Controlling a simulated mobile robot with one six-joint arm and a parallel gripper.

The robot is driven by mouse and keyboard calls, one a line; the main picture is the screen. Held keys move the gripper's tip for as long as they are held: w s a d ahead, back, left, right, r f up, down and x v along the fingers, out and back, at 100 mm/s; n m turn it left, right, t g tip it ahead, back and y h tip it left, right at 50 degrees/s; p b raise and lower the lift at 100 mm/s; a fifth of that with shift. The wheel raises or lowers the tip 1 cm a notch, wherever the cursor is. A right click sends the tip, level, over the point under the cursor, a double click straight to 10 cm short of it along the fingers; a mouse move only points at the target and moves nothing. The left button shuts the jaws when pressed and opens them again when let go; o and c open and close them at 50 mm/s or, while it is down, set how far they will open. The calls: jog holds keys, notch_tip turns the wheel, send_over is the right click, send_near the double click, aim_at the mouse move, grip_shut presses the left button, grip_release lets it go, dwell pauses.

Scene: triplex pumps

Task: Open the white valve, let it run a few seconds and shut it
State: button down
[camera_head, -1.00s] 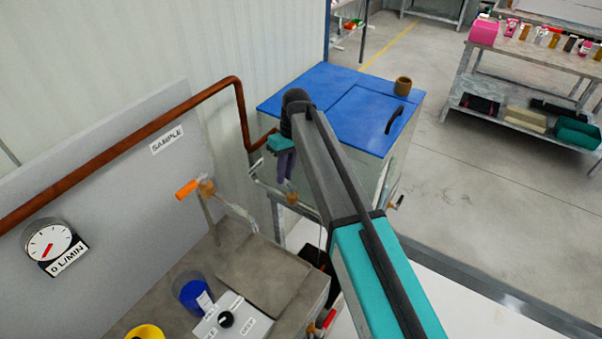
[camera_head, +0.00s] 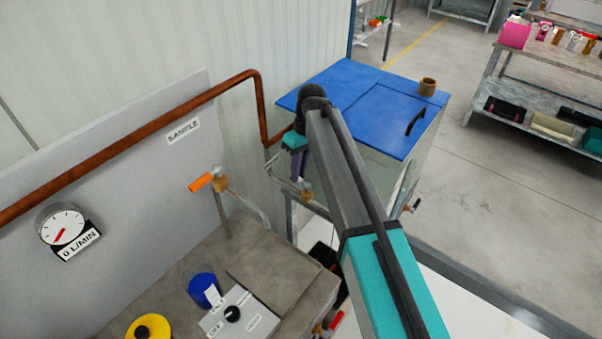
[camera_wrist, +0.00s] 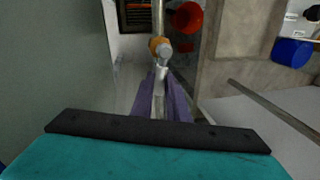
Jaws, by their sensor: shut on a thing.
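My gripper (camera_head: 302,178) is shut on the pale lever of the white valve (camera_wrist: 158,92), which lies between its purple fingers in the wrist view. The valve's round brass body (camera_wrist: 158,44) shows just beyond the fingertips; in the head view this brass part (camera_head: 305,191) sits on a pipe beside the blue-topped tank. The fingers hide most of the lever in the head view. The flow gauge (camera_head: 62,227) on the grey panel is marked L/MIN, and its red needle points down and left.
Another valve with an orange handle (camera_head: 201,182) stands left of my gripper. A blue cup (camera_head: 204,289), a control box (camera_head: 238,312) and a yellow round thing (camera_head: 149,328) are on the bench. The blue-lidded tank (camera_head: 350,85) stands close behind my gripper.

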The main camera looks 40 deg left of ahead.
jog(key=c, duration=1.7)
grip_release()
jog(key=shift+d, duration=0.1)
jog(key=shift+w+r, duration=0.1)
jog(key=shift+r, duration=0.1)
jog(key=shift+w+r+b, duration=0.45)
jog(key=shift+r+b, duration=0.15)
jog(key=shift+r, duration=1.6)
jog(key=shift+w+r+b, duration=0.4)
jog(key=shift+r+b, duration=0.25)
jog(key=shift+r, duration=1.55)
jog(key=shift+w+r+b, duration=0.45)
jog(key=shift+r+b, duration=0.15)
jog(key=shift+r, duration=1.6)
